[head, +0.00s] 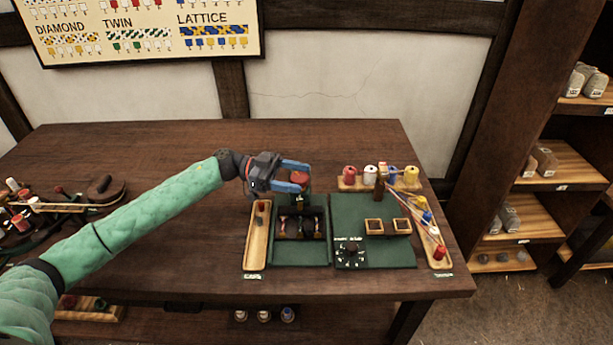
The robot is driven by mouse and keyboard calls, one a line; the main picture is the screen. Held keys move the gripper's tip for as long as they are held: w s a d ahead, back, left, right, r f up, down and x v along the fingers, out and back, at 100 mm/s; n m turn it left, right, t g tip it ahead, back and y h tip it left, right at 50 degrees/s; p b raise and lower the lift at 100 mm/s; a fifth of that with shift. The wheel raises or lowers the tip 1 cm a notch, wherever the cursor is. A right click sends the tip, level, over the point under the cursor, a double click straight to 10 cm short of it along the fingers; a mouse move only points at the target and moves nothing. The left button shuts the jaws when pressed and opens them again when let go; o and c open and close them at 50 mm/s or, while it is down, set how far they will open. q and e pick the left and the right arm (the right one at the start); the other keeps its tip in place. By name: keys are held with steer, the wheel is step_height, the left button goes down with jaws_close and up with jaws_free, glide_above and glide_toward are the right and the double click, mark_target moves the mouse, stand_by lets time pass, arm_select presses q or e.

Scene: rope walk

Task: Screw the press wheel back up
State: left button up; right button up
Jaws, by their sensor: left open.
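My left gripper (303,176) reaches in from the left over the work table, its two blue fingers apart. A red round part (300,177), which looks like the press wheel, sits between the fingers. I cannot tell whether the fingers touch it. Below it is a dark press-like fixture (301,224) on a green mat, with small pale parts inside. The gripper and arm hide part of the wheel and what lies behind it. My right gripper is not in view.
Right of the fixture, a green board (375,255) holds two small wooden frames and a dial. A narrow wooden tray (256,247) lies left of the fixture. Coloured spools (370,175) stand on a rack behind. The table's back left is clear.

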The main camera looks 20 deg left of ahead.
mark_target(306, 178)
arm_select(q)
steer(key=shift+d+p, duration=0.3)
steer(key=shift+d, duration=1.3)
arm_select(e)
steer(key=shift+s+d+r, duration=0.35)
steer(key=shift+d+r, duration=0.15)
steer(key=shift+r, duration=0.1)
arm_select(q)
steer(key=c, duration=1)
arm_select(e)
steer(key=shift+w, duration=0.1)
